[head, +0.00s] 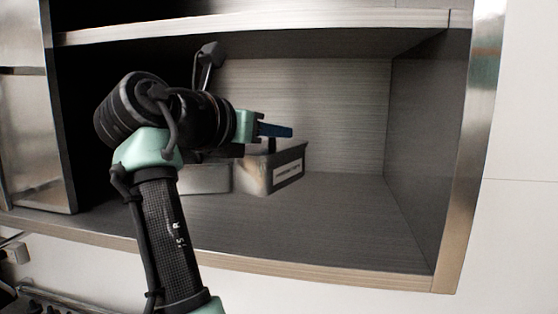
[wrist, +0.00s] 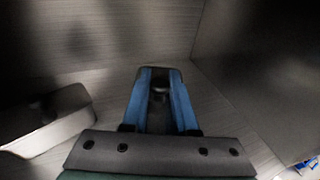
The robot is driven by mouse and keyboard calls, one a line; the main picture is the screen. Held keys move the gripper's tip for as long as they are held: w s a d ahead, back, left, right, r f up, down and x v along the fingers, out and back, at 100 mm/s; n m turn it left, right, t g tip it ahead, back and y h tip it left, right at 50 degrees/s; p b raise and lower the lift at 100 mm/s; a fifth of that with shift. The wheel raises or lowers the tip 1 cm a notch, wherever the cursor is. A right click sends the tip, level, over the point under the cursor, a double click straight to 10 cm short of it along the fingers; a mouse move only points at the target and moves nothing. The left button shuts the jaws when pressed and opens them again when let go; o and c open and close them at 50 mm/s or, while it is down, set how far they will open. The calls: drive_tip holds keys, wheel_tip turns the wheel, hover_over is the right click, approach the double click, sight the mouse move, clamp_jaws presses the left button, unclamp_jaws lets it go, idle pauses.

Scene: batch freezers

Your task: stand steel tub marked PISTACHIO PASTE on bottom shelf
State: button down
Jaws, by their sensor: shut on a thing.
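Two steel tubs stand inside the shelf compartment. The right tub (head: 256,178) has an open top and a white label on its front, too small to read. The left tub (head: 206,179) is partly hidden by my arm. My gripper (head: 288,132) reaches rightward, above and overlapping the right tub in the head view.
The compartment floor (head: 345,215) is bare to the right of the tubs, up to the right side wall (head: 425,150). An upper shelf board (head: 300,20) lies above, and a pale front edge (head: 330,275) runs below. A steel panel (head: 35,130) stands at left.

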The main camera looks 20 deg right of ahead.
sight(278, 161)
drive_tip(key=shift+f, duration=0.25)
drive_tip(key=f, duration=0.2)
drive_tip(key=d+f, duration=0.1)
drive_tip(key=shift+s+f, duration=0.15)
drive_tip(key=shift+f, duration=0.2)
drive_tip(key=shift+s+f, duration=0.1)
drive_tip(key=shift+s, duration=0.05)
drive_tip(key=shift+w+f, duration=0.2)
drive_tip(key=c, duration=0.7)
unclamp_jaws()
drive_tip(key=shift+s, duration=0.15)
drive_tip(key=shift+f, duration=0.1)
